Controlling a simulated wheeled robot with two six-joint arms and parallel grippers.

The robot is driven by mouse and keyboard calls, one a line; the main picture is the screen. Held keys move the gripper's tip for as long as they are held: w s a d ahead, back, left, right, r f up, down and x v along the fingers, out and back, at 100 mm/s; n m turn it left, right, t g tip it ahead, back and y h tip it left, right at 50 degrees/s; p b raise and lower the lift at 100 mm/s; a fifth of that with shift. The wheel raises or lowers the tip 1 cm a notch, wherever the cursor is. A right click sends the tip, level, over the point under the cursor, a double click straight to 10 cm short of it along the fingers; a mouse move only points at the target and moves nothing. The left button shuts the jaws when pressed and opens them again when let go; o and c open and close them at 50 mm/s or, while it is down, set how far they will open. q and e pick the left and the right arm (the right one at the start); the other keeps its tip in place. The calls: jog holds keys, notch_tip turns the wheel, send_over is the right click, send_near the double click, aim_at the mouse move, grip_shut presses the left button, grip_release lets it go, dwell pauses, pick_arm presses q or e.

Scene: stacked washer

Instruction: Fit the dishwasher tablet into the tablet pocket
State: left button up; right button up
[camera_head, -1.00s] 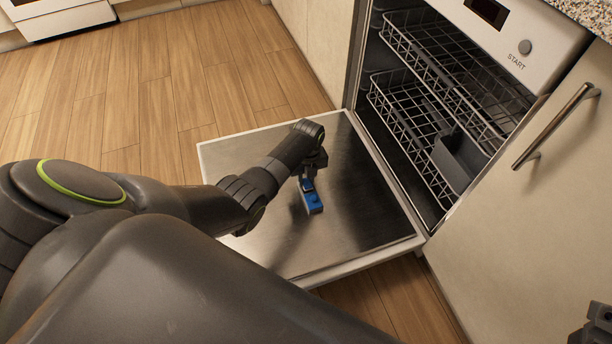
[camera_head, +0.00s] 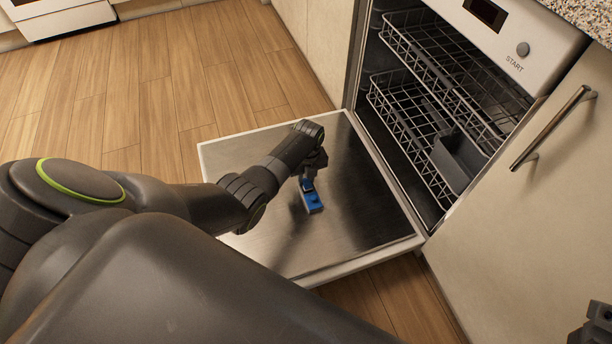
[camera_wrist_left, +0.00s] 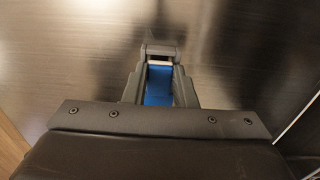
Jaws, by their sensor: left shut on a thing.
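The open dishwasher door (camera_head: 345,235) lies flat, its steel inner face up. My left gripper (camera_head: 308,186) is over the middle of the door, pointing down. It is shut on the blue dishwasher tablet (camera_head: 313,203). In the left wrist view the blue tablet (camera_wrist_left: 158,85) shows between the two fingers, with a pale strip at its far end. A small grey part (camera_wrist_left: 161,50) crosses just beyond it; I cannot tell whether it is fingertip or pocket. I cannot make out the tablet pocket clearly, nor whether the tablet touches the door. A dark piece of my right gripper (camera_head: 596,325) shows at the lower right corner.
Two wire racks (camera_head: 445,65) sit inside the dishwasher, with a grey basket (camera_head: 458,160) in the lower one. A cupboard front with a bar handle (camera_head: 552,128) stands at right. Wood floor (camera_head: 150,80) lies left of the door. The door around the gripper is clear.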

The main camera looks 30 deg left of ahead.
dwell(0.4)
pick_arm(q)
jog(key=o, duration=1.4)
jog(key=shift+o, duration=0.2)
jog(key=shift+r, duration=0.1)
jog(key=shift+d+r+p, duration=0.1)
jog(key=shift+r+p, duration=2.35)
jog(key=shift+p, duration=0.25)
jog(key=shift+f, duration=0.1)
